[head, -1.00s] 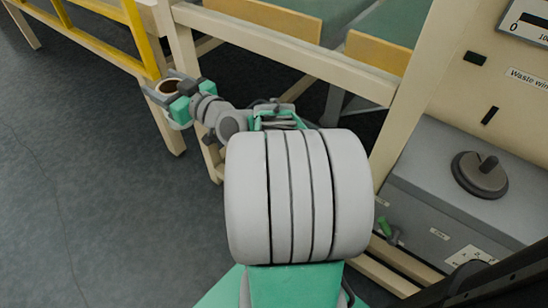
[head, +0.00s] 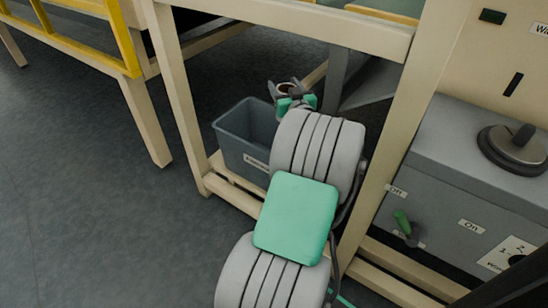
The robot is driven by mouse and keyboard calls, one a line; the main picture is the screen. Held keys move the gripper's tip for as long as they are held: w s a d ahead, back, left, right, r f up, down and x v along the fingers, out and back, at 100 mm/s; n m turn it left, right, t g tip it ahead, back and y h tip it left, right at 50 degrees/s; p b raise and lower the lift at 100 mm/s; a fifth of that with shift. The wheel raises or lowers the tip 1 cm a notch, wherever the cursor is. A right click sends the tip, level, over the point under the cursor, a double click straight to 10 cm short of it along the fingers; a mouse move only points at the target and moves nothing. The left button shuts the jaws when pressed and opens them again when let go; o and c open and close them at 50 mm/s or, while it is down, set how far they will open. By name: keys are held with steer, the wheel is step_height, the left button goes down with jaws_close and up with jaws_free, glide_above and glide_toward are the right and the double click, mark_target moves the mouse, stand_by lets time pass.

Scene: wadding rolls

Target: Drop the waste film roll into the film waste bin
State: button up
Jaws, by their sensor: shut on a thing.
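The film waste bin (head: 232,150) is an open grey box with a label on its front, standing low inside the cream frame. Its right side is hidden by my arm. My gripper (head: 285,88) is shut on the waste film roll (head: 286,91), of which a small pale ring with a brownish core shows between the fingers. The gripper and roll appear just above and to the right of the bin's far right corner in the picture. I cannot tell their height over the bin, and most of the roll is hidden.
The cream frame's post (head: 177,95) and top rail (head: 290,25) surround the bin and my arm. Open floor (head: 80,190) lies to the left.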

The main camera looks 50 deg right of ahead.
step_height(320, 180, down, 5)
steer(key=shift+b, duration=1)
steer(key=o, duration=1.6)
steer(key=shift+o, duration=0.2)
steer(key=p+v, duration=0.1)
steer(key=v, duration=0.6)
steer(key=shift+s+a, duration=0.25)
